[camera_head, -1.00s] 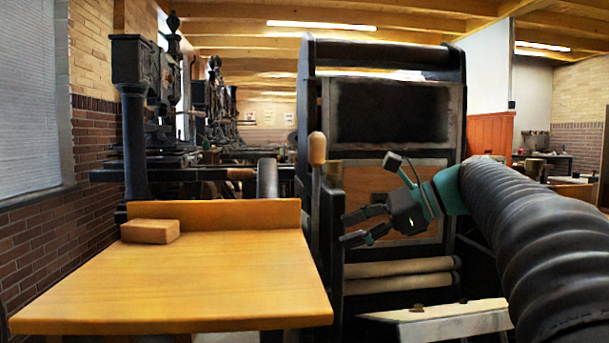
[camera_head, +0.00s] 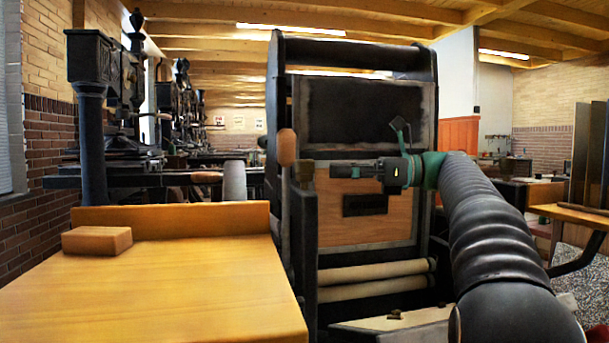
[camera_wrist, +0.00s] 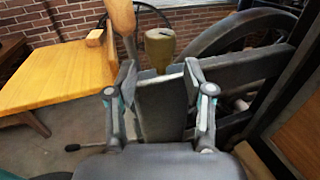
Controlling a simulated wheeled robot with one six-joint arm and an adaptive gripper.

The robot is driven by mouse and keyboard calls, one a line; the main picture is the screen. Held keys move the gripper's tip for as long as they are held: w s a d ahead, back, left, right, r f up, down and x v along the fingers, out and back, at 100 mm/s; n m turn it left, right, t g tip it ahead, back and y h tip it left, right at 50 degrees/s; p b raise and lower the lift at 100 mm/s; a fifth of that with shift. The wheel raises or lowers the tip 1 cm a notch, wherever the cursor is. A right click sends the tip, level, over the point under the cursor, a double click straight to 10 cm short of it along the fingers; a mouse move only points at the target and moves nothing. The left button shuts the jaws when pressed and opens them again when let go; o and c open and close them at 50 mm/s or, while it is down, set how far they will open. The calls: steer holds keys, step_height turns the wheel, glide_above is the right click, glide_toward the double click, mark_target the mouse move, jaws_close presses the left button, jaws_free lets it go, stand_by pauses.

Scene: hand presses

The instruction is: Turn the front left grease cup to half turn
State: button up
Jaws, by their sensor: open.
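The grease cup (camera_wrist: 160,47) shows in the wrist view as a dull brass-coloured cylinder, upright, just beyond my fingertips and near the middle of the gap. My gripper (camera_wrist: 160,73) is open, with one finger on each side of a dark post (camera_wrist: 162,105) below the cup. The fingers do not appear to close on anything. In the head view my gripper (camera_head: 335,172) points left in front of the press's wooden panel, level with the post top.
A wooden handle (camera_head: 287,147) stands close left of the cup. A wooden table (camera_head: 160,280) with a block (camera_head: 97,240) lies further left. The wrist view shows a large dark wheel (camera_wrist: 225,30) behind the cup. The dark press frame (camera_head: 424,160) rises behind my arm.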

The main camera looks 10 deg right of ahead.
mark_target(309, 170)
steer(key=b+x, duration=0.1)
steer(key=x, duration=0.6)
steer(key=shift+a, duration=0.2)
steer(key=c, duration=0.9)
steer(key=shift+m+t, duration=0.3)
steer(key=shift+t, duration=0.1)
steer(key=m+t+h, duration=0.1)
steer(key=t, duration=0.1)
steer(key=shift+s+m+t+h, duration=0.1)
steer(key=shift+m+t+h, duration=0.2)
steer(key=shift+m, duration=0.1)
steer(key=m+t+h+p, duration=0.1)
steer(key=m+t+h, duration=0.3)
steer(key=t, duration=0.1)
steer(key=shift+a+m+h, duration=0.1)
steer(key=shift+m+h, duration=0.2)
steer(key=shift+h, duration=0.1)
steer(key=m+t+h+p, duration=0.1)
steer(key=m+h, duration=0.1)
steer(key=h, duration=0.1)
steer(key=m+t+h+p, duration=0.1)
steer(key=m+t+h, duration=0.1)
steer(key=m+h, duration=0.1)
steer(key=shift+t+h, duration=0.3)
steer(key=shift+h, duration=0.5)
